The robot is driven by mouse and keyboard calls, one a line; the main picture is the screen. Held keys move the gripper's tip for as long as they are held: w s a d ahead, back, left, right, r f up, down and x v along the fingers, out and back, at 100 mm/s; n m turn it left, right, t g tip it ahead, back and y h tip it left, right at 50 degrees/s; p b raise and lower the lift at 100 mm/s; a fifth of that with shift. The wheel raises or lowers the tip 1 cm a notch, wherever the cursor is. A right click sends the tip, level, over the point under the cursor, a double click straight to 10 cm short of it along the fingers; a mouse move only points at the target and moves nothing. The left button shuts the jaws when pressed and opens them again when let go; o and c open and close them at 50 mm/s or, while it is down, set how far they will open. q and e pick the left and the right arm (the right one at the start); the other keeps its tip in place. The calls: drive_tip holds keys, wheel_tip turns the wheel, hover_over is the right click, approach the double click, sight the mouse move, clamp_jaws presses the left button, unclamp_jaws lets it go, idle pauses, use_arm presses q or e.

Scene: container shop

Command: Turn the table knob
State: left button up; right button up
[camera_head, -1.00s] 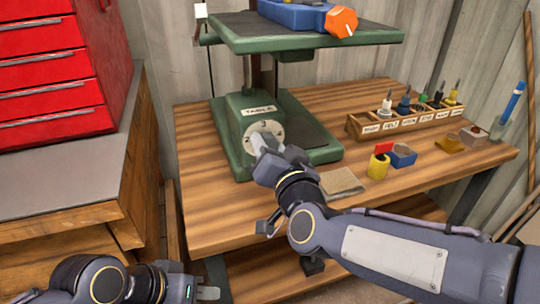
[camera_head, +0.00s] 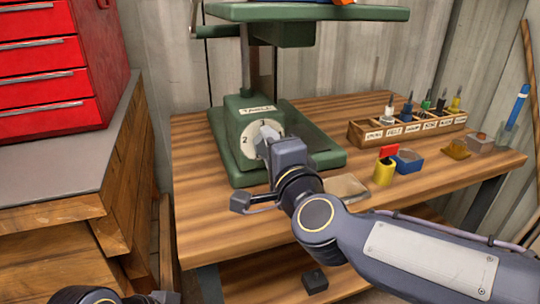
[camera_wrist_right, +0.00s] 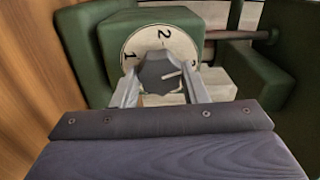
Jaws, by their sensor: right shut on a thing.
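The table knob is a dark grey knob (camera_wrist_right: 160,72) with a white pointer line, on a round white dial (camera_wrist_right: 140,45) marked with numbers. The dial (camera_head: 247,140) is on the front of the green machine base, under the label "TABLE" (camera_head: 258,109). My right gripper (camera_head: 266,138) is at the dial and hides most of the knob in the head view. In the right wrist view my right gripper (camera_wrist_right: 160,92) has one finger on each side of the knob, shut on it. My left gripper (camera_head: 165,298) is at the bottom left edge, mostly cut off.
The green machine's upper table (camera_head: 310,12) hangs above the base. A wooden rack (camera_head: 408,130) of labelled tools stands at the back right of the workbench (camera_head: 215,215). A yellow container (camera_head: 384,172), a blue box (camera_head: 407,160) and a cloth (camera_head: 345,186) lie nearer. A red tool cabinet (camera_head: 45,70) stands left.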

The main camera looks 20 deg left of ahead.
drive_tip(key=shift+f+m+b, duration=0.1)
drive_tip(key=shift+m+b, duration=0.75)
drive_tip(key=shift+m, duration=1.05)
drive_tip(key=o, duration=1)
drive_tip(key=shift+c, duration=0.2)
drive_tip(key=p+v, duration=0.1)
drive_tip(key=v, duration=0.6)
drive_tip(key=shift+s+d, duration=0.2)
drive_tip(key=shift+s, duration=0.15)
